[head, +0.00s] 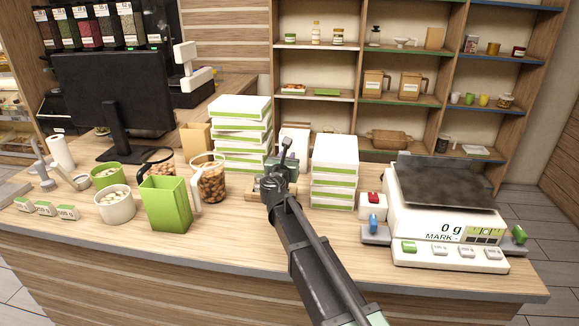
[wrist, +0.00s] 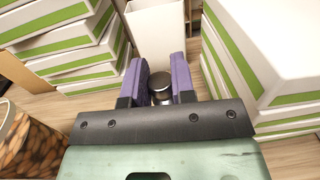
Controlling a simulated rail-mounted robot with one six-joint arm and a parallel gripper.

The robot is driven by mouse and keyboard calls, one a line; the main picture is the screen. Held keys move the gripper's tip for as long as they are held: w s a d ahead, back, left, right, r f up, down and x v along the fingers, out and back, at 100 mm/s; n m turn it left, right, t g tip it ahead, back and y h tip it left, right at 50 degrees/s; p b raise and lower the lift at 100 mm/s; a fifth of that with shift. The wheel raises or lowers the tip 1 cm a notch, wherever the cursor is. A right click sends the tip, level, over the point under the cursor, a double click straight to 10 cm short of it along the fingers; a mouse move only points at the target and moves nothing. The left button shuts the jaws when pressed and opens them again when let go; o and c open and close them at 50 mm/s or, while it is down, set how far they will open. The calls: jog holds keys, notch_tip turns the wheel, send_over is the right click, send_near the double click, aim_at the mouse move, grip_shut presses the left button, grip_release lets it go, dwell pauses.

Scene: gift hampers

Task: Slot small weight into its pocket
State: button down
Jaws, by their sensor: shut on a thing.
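My gripper (wrist: 160,82) has purple finger pads and is shut on a small dark metal weight (wrist: 161,92) with a shiny rim. In the head view my gripper (head: 284,168) is between two stacks of boxes, and my arm hides most of it and the weight. A light wooden block (head: 252,191) shows partly behind my wrist; I cannot see any pockets in it. The weight's height above the counter is not clear.
White-and-green box stacks stand left (head: 241,135) and right (head: 334,170) of my gripper. A nut jar (head: 211,182) and green jug (head: 165,205) stand to the left. A scale (head: 445,225) reading 0 g is at right. A white container (wrist: 157,35) is ahead in the wrist view.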

jog(key=shift+w+a+f+y, duration=0.35)
jog(key=shift+w+f+y, duration=0.05)
jog(key=shift+w, duration=0.05)
jog(key=shift+a+r, duration=0.1)
jog(key=shift+r, duration=0.1)
notch_tip(320, 180, down, 6)
jog(key=b, duration=0.5)
jog(key=shift+b, duration=0.3)
jog(key=c, duration=1.7)
grip_release()
jog(key=shift+r+p, duration=0.25)
jog(key=shift+p, duration=0.05)
jog(key=shift+s, duration=0.1)
grip_shut()
jog(key=shift+f, duration=0.1)
